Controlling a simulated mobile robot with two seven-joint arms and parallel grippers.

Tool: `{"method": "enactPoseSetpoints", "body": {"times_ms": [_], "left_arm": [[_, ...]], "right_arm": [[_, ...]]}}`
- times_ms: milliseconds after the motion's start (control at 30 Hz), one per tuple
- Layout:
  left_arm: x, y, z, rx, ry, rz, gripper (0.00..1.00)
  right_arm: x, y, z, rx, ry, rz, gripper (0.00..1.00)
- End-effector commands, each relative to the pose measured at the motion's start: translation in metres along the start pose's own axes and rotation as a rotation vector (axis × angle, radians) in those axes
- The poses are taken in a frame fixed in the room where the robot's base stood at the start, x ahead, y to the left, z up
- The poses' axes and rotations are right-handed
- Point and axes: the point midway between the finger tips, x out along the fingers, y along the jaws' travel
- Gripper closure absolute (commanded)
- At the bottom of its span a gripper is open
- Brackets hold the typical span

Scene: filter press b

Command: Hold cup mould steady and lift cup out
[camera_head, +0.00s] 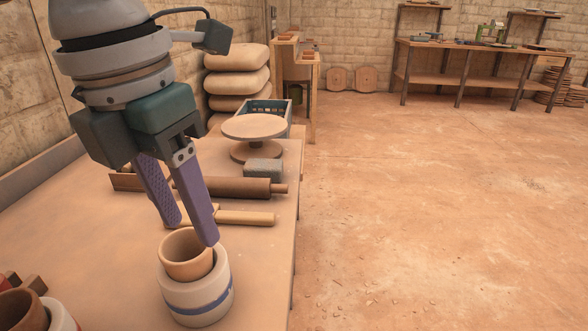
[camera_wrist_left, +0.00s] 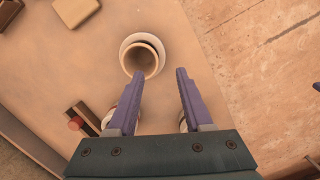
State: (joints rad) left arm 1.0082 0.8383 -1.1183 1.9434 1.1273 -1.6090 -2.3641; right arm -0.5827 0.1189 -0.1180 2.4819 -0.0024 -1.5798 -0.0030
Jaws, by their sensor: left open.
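A terracotta-coloured cup (camera_head: 186,254) sits upright inside a white cup mould (camera_head: 203,304) with a blue band, near the table's right edge. The cup's rim stands above the mould's rim. In the wrist view the cup (camera_wrist_left: 143,60) shows from above, inside the pale rim of the mould (camera_wrist_left: 126,46). My left gripper (camera_head: 191,233) is open and empty. Its purple fingers point down just above and behind the cup, one fingertip overlapping the cup's rim in the picture; I cannot tell if they touch. In the wrist view, a purple sliver at the right edge looks like my right gripper (camera_wrist_left: 317,87).
A rolling pin (camera_head: 232,188), a pale wooden tool (camera_head: 245,218), a grey-green block (camera_head: 263,170) and a round turntable (camera_head: 254,127) lie behind. A darker cup (camera_head: 20,311) is at the front left. The table (camera_head: 110,235) is clear left of the mould.

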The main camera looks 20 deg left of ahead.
Motion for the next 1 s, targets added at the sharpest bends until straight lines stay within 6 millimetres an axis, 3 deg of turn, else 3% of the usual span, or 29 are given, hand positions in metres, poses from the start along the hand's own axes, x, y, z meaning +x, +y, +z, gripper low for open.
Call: {"method": "enactPoseSetpoints", "body": {"times_ms": [300, 500, 867, 1000], "left_arm": [[0.060, -0.001, -0.001, -0.002, 0.002, -0.001, 0.49], [0.084, -0.001, -0.001, -0.001, -0.001, -0.001, 0.49], [0.090, -0.001, 0.000, -0.001, -0.001, -0.001, 0.49], [0.090, -0.001, 0.000, -0.001, -0.001, -0.001, 0.62]], "right_arm": [[0.018, -0.001, 0.005, 0.001, 0.000, -0.002, 0.48], [0.024, -0.002, 0.007, 0.001, 0.000, -0.002, 0.48], [0.025, -0.002, 0.008, 0.001, -0.001, -0.003, 0.48], [0.025, -0.002, 0.008, 0.000, -0.001, -0.003, 0.48]]}}
